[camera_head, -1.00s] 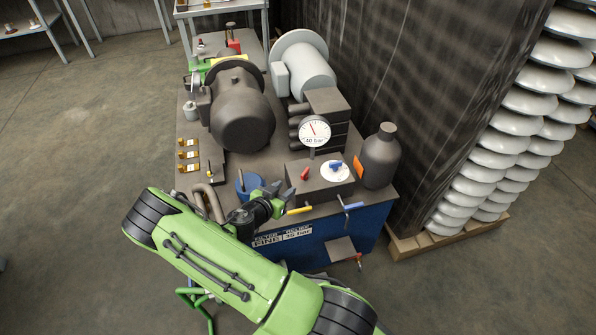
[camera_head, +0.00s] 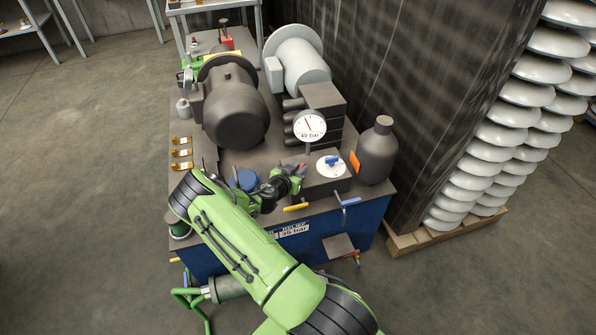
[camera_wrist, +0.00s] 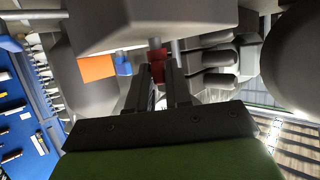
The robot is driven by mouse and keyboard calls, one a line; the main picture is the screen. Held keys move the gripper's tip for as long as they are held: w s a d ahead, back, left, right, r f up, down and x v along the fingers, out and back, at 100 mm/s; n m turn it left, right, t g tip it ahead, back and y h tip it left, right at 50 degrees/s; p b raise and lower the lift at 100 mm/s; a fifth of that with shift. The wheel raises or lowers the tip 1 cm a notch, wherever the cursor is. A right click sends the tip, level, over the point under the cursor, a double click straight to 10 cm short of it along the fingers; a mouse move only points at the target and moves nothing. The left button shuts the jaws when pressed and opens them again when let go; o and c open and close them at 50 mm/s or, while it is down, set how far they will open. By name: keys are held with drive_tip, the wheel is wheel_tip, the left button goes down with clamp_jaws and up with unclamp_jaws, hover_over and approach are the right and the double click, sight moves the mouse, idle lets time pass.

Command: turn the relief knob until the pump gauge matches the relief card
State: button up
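A red knob (camera_head: 302,165) and a blue knob (camera_head: 331,160) on a white dial plate sit on the grey block; which is the relief knob is not marked legibly. My gripper (camera_head: 296,172) is at the red knob. In the wrist view, my fingers (camera_wrist: 158,78) stand open on either side of the red knob (camera_wrist: 157,66), with narrow gaps; contact cannot be told. The pump gauge (camera_head: 309,126) is white, labelled "60 bar", its red needle pointing up and slightly left. The relief card (camera_head: 293,230) on the blue front reads 35 bar.
A dark bottle (camera_head: 377,152) with an orange tag stands right of the block. A yellow lever (camera_head: 296,207) and a blue lever (camera_head: 348,201) stick out at the front edge. A dark motor (camera_head: 235,110) and blue cup (camera_head: 243,179) are to the left.

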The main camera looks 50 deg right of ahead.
clamp_jaws()
drive_tip(key=shift+s+d+n+t+y, duration=0.1)
drive_tip(key=shift+s+n+t+y, duration=0.1)
drive_tip(key=shift+n+t, duration=0.2)
drive_tip(key=shift+s+d+n+t+y, duration=0.1)
drive_tip(key=shift+n+t+y, duration=0.1)
drive_tip(key=shift+n+t, duration=0.2)
drive_tip(key=shift+s+n+t+y, duration=0.1)
drive_tip(key=shift+n+t+y, duration=0.7)
drive_tip(key=shift+n+t, duration=0.75)
drive_tip(key=shift+o, duration=2.2)
unclamp_jaws()
